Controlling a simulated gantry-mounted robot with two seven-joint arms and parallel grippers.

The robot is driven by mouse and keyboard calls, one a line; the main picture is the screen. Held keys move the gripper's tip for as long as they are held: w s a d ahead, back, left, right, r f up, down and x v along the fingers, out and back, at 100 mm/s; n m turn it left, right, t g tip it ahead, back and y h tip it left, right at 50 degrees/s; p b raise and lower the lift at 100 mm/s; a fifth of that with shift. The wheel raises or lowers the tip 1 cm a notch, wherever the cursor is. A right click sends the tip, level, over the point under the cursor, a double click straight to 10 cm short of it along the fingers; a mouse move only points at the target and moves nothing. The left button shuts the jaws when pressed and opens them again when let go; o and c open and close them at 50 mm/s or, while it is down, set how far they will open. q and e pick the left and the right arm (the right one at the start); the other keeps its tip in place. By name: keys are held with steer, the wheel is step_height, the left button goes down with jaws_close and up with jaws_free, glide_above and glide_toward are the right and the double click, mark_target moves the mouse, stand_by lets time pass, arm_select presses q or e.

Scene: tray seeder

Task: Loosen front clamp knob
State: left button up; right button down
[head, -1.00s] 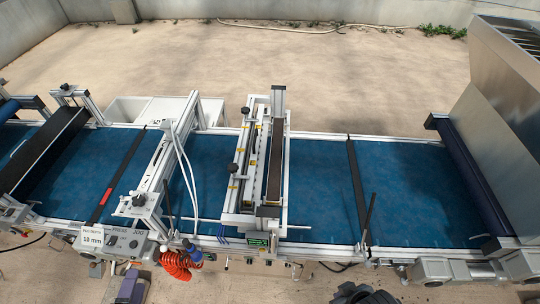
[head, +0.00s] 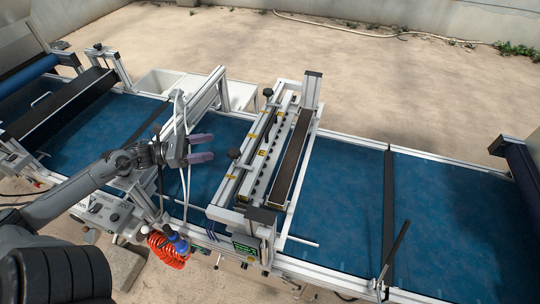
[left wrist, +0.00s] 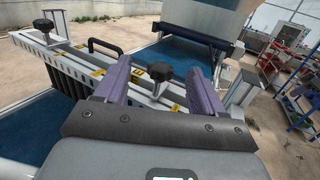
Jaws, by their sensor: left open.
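The front clamp knob (head: 233,153) is a dark star-shaped knob on the near end of the seeder's clamp rail. In the left wrist view the black knob (left wrist: 160,72) shows ahead, between the fingers in the picture. My left gripper (head: 210,149) is open and empty, with two purple fingers pointing right toward the knob, a short gap away in the head view. The fingers also frame the knob in the left wrist view (left wrist: 159,68). A second dark knob (head: 268,92) stands at the rail's far end. My right gripper is not in view.
A white upright frame (head: 205,103) stands close behind my left gripper. The blue belt (head: 345,185) lies below and to the right. A red coiled hose (head: 168,249) hangs at the front edge. A black handle (left wrist: 104,46) sits on the rail between the knobs.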

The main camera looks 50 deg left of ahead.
mark_target(239, 150)
arm_select(q)
steer(key=shift+g, duration=0.3)
steer(key=w+d, duration=0.1)
steer(key=w, duration=0.1)
steer(key=w+d+f, duration=0.1)
steer(key=w+d, duration=0.1)
steer(key=w+d+f, duration=0.1)
steer(key=w+d, duration=0.1)
steer(key=w, duration=0.1)
steer(key=shift+w+f+b, duration=0.1)
steer(key=shift+f+b, duration=0.05)
steer(key=shift+b, duration=0.2)
steer(key=shift+x, duration=0.8)
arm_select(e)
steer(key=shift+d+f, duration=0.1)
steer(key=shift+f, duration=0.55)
arm_select(q)
steer(key=shift+c, duration=0.4)
steer(key=c, duration=0.9)
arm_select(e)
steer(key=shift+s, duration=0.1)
